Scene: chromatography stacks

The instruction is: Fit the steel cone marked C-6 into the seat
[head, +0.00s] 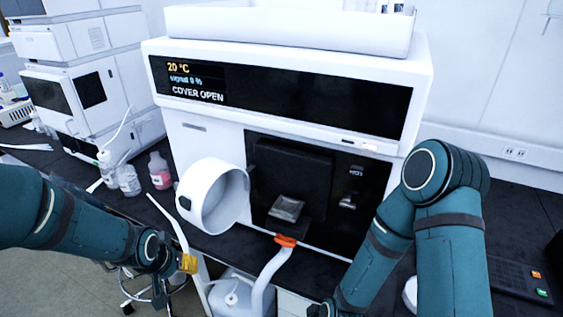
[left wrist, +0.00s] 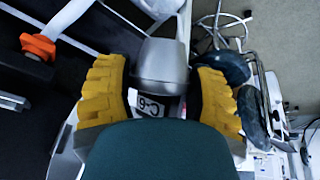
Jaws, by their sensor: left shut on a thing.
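My left gripper (head: 187,264) is out in front of the instrument, to the left of its opening. The cone cannot be made out in the head view. The instrument (head: 180,135) has a dark front recess with a small grey metal block (head: 287,208) in it; whether this is the seat I cannot tell. Only a dark bit at my right arm's end shows, at the bottom edge.
The round white cover (head: 213,196) hangs open left of the recess; the display reads COVER OPEN. An orange clamp (head: 286,240) sits atop a white hose (head: 268,278) below the recess. Bottles (head: 159,170) stand on the dark bench at left. My right arm crosses the right side.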

